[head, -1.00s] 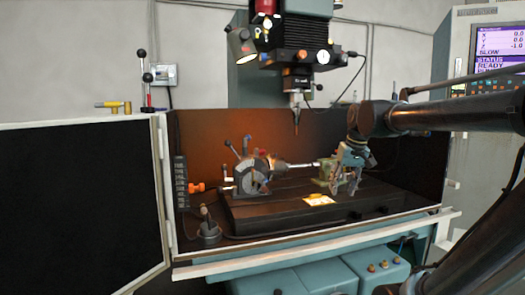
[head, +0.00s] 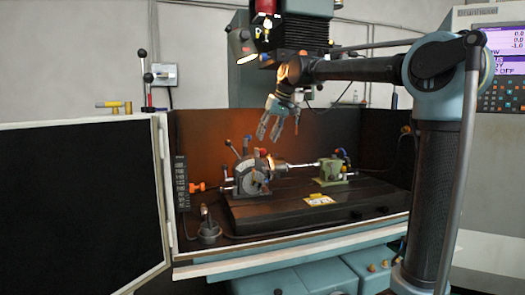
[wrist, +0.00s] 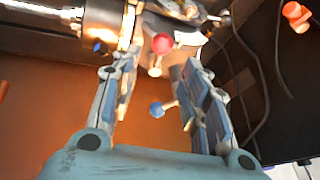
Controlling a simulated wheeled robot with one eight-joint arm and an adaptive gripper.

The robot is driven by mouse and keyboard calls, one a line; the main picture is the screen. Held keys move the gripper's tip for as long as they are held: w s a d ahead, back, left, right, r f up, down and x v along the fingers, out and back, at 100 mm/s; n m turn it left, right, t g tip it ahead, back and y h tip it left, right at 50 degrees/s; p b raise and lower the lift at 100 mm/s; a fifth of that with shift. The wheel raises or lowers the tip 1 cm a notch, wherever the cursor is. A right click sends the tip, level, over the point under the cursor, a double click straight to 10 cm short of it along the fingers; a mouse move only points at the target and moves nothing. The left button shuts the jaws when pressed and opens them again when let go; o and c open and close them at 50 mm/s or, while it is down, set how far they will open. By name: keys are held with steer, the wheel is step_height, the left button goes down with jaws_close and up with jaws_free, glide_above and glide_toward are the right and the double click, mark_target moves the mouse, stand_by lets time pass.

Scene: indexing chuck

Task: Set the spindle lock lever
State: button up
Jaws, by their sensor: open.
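The indexing chuck (head: 252,180) stands on the left of the machine bed, with several levers on it. One lever has a red ball knob (wrist: 162,43) and another has a blue ball knob (wrist: 156,109); both show between the fingers in the wrist view. I cannot tell which is the spindle lock lever. The blue knob (head: 247,138) also shows in the head view. My gripper (head: 275,131) is open and empty, above and slightly right of the chuck. In the wrist view my gripper (wrist: 157,65) has its fingers apart, and neither visibly touches a knob.
A green tailstock (head: 331,172) stands to the right on the dark bed (head: 270,210). A shiny bar (head: 295,165) runs between chuck and tailstock. The spindle column hangs above, close to my arm. A small base with an upright handle (head: 208,230) stands front left.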

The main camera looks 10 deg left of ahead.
steer(key=shift+x, duration=3.4)
jaws_close()
